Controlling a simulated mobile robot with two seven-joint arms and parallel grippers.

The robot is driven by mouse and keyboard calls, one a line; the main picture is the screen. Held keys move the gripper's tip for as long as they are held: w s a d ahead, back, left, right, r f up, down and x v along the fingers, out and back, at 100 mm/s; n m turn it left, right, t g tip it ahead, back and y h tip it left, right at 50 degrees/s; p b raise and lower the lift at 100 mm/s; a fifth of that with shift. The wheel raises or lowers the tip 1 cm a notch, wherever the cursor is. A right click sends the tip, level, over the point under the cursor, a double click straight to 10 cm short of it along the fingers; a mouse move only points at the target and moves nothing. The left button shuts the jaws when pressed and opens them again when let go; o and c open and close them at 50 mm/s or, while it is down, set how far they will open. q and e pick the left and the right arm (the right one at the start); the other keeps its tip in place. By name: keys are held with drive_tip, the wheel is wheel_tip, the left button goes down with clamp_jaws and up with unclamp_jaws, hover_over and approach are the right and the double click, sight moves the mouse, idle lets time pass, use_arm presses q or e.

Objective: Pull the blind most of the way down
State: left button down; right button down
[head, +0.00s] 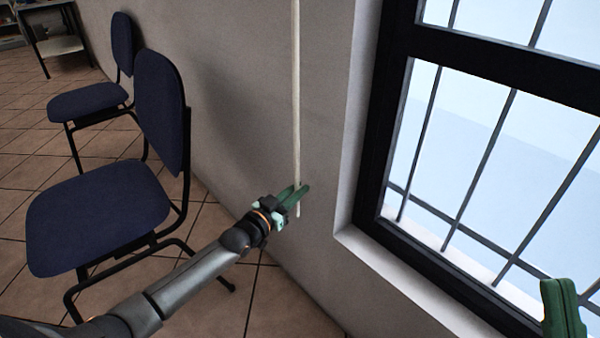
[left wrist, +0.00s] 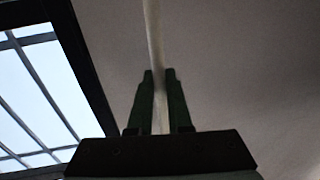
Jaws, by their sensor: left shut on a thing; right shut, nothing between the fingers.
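A pale cord (head: 296,90) hangs straight down along the grey wall, left of the window. My left gripper (head: 300,190) is shut on the cord near its lower end, and a short piece hangs below the fingers. In the left wrist view the cord (left wrist: 154,40) runs up from between the two green fingers (left wrist: 159,80). My right gripper (head: 562,295) is at the lower right, in front of the window, shut and empty. The blind itself is not in view; the visible panes of the window (head: 500,150) are uncovered.
Two dark blue chairs (head: 95,220) (head: 88,100) stand on the tiled floor at the left, the nearer one beside my left arm. A table (head: 58,46) is at the far upper left. The window has dark bars and a pale sill (head: 400,275).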

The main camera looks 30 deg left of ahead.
use_arm(q)
drive_tip(key=shift+f, duration=1.15)
use_arm(e)
drive_tip(key=shift+w+f, duration=0.35)
drive_tip(key=shift+f, duration=0.05)
use_arm(q)
drive_tip(key=c, duration=0.8)
unclamp_jaws()
drive_tip(key=shift+r, duration=0.1)
drive_tip(key=shift+c, duration=0.2)
drive_tip(key=s+a+p, duration=0.2)
drive_tip(key=s+p, duration=0.2)
drive_tip(key=s, duration=0.8)
drive_tip(key=shift+s+a+p, duration=0.15)
drive_tip(key=shift+a+p, duration=0.05)
drive_tip(key=shift+p, duration=0.15)
use_arm(e)
drive_tip(key=shift+s+d+r, duration=0.1)
drive_tip(key=shift+d+r, duration=0.1)
drive_tip(key=shift+r, duration=1.25)
drive_tip(key=shift+d+r, duration=0.15)
drive_tip(key=shift+r, duration=1.25)
drive_tip(key=shift+f, duration=0.1)
